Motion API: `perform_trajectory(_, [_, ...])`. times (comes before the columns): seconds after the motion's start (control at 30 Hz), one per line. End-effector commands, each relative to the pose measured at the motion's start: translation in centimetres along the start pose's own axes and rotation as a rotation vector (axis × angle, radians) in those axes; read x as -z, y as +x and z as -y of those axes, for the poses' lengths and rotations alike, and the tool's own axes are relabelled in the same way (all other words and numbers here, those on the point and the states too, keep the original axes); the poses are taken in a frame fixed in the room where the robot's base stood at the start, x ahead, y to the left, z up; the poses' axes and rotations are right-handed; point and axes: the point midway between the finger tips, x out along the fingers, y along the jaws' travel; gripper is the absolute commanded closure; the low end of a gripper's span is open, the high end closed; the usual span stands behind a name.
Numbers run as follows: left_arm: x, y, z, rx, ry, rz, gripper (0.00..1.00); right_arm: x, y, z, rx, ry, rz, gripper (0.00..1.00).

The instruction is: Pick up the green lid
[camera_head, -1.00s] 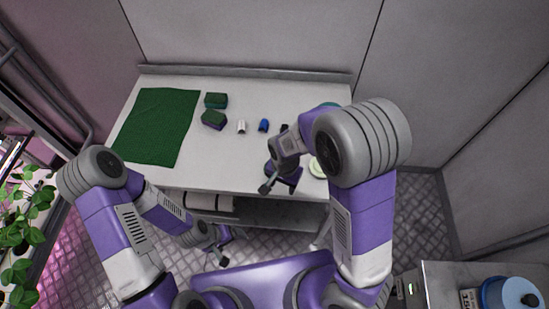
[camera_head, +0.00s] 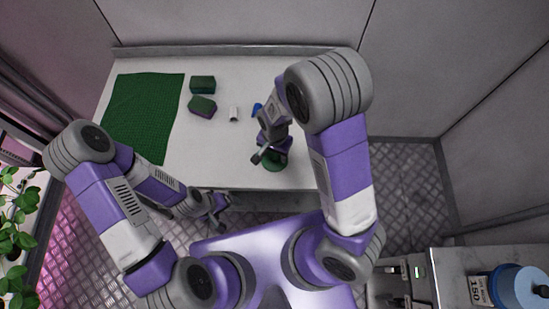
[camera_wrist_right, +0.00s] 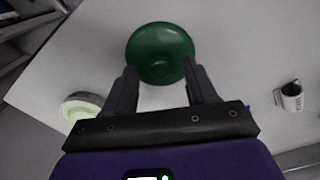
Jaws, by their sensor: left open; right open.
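The green lid (camera_wrist_right: 160,45) is a round, dark green disc lying on the white table. It shows in the right wrist view just beyond my right gripper's fingers, and in the head view as a green patch (camera_head: 273,165) partly hidden by that gripper. My right gripper (camera_wrist_right: 160,75) is open and empty, with its two fingers spread at the lid's near edge. Whether they touch it I cannot tell. My left gripper (camera_head: 218,222) is open and empty, low in front of the table.
A pale round container (camera_wrist_right: 82,106) stands left of the lid in the right wrist view, and a white cup (camera_wrist_right: 291,96) at the right. A green mat (camera_head: 143,115) and two green-and-purple blocks (camera_head: 202,84) lie on the table's left half. A blue object (camera_head: 257,109) is near my right arm.

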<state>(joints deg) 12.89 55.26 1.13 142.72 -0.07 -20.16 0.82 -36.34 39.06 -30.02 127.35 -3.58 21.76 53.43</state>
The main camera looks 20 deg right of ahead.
Motion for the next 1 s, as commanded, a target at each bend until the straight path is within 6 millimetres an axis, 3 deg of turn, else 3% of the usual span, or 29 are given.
perform_trajectory(0.3, [0.03, 0.18, 0.06, 0.000, 0.000, 0.000, 0.08, 0.00, 0.80, 0.03, 0.001, 0.000, -0.001, 0.43])
perform_trajectory(0.7, [0.03, 0.18, 0.06, 0.000, 0.000, 0.000, 0.08, 0.01, 0.79, 0.03, 0.001, 0.000, -0.001, 1.00])
perform_trajectory(1.0, [0.01, -0.01, -0.01, 0.000, 0.000, 0.000, 0.08, 0.03, 0.18, 0.08, 0.003, 0.000, -0.002, 1.00])
